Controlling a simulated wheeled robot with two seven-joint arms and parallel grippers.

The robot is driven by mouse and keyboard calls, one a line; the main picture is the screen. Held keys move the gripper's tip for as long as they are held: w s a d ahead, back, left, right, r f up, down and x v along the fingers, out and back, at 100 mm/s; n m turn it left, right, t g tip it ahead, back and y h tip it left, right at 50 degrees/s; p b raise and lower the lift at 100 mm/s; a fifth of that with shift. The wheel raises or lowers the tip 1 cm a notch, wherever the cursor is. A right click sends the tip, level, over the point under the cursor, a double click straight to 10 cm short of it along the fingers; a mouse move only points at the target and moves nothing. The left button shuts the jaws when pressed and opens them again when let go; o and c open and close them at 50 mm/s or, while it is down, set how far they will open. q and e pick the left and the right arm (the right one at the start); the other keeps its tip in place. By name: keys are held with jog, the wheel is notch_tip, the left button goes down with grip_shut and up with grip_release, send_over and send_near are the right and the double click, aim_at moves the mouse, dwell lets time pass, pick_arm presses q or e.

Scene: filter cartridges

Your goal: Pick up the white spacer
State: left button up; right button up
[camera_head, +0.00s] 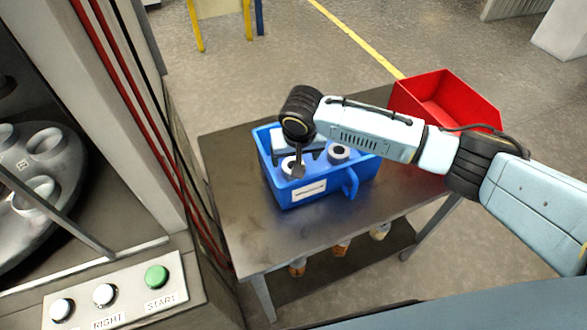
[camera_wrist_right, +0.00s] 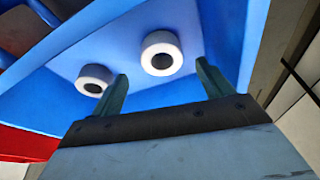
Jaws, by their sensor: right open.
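A blue bin (camera_head: 277,187) stands on the metal table and holds two white rings with dark centres. One white spacer ring (camera_head: 288,164) is at the left of the bin, partly hidden by my gripper. The other white ring (camera_head: 333,152) is to its right. My right gripper (camera_head: 301,164) points down over the bin, open and empty. In the right wrist view, one white ring (camera_wrist_right: 148,45) shows beyond the gap between the open fingers (camera_wrist_right: 162,82). The other white ring (camera_wrist_right: 99,72) is left of the left finger. My left gripper is not in view.
A red bin (camera_head: 430,100) stands at the table's far right corner. The metal table (camera_head: 232,150) is bare at its left and front. A machine with a round fixture (camera_head: 50,215) and a button panel (camera_head: 130,295) is at the left.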

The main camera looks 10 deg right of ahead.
aim_at(287, 164)
jog(key=x, duration=0.3)
jog(key=shift+a+f, duration=0.2)
jog(key=shift+f, duration=0.1)
jog(key=c, duration=1.1)
jog(key=shift+r, duration=0.1)
